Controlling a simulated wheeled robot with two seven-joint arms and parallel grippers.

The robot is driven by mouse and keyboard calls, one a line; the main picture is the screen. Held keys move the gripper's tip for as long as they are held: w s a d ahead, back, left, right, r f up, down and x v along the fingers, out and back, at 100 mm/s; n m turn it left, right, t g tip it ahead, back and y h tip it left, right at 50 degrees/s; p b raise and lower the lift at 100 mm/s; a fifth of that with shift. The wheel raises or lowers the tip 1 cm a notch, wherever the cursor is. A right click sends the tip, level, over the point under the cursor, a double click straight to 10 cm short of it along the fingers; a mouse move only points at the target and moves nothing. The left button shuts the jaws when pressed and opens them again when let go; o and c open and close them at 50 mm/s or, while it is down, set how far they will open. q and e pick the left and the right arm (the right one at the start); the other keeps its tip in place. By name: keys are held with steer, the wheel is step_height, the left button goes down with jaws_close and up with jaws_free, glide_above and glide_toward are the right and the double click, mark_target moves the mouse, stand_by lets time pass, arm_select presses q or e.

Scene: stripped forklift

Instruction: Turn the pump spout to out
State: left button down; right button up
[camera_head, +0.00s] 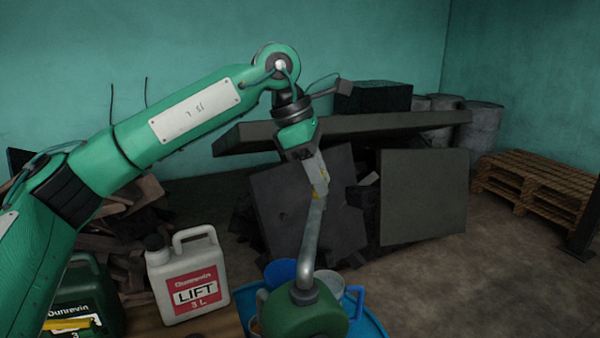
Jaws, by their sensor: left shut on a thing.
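A bent grey metal spout (311,235) rises from a dark collar on a rounded green body (303,317) at the bottom centre. The spout leans slightly right toward its upper end. My left gripper (320,192) comes down from above and is shut on the upper end of the spout, its fingers covering part of it. The bottom of the green body is cut off by the frame edge. No "out" mark can be made out. My right gripper is not in view.
A blue tray (371,322) with a blue cup (279,271) and other vessels lies around the green body. A white LIFT canister (160,270) and a dark green canister (95,295) stand left. Dark slabs (424,198) are piled behind; a pallet (535,183) lies right, with open floor before it.

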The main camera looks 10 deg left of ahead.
arm_select(q)
steer(key=shift+d+m, duration=0.5)
steer(key=shift+d, duration=0.2)
steer(key=shift+r, duration=0.1)
steer(key=c, duration=1.3)
jaws_free()
steer(key=shift+o, duration=1.4)
steer(key=shift+d, duration=0.2)
steer(key=b+v, duration=0.2)
steer(key=v, duration=1.1)
steer(key=shift+w+a+r+b, duration=0.2)
steer(key=shift+w+r+b, duration=0.05)
steer(key=shift+r+b, duration=0.1)
steer(key=shift+f, duration=0.1)
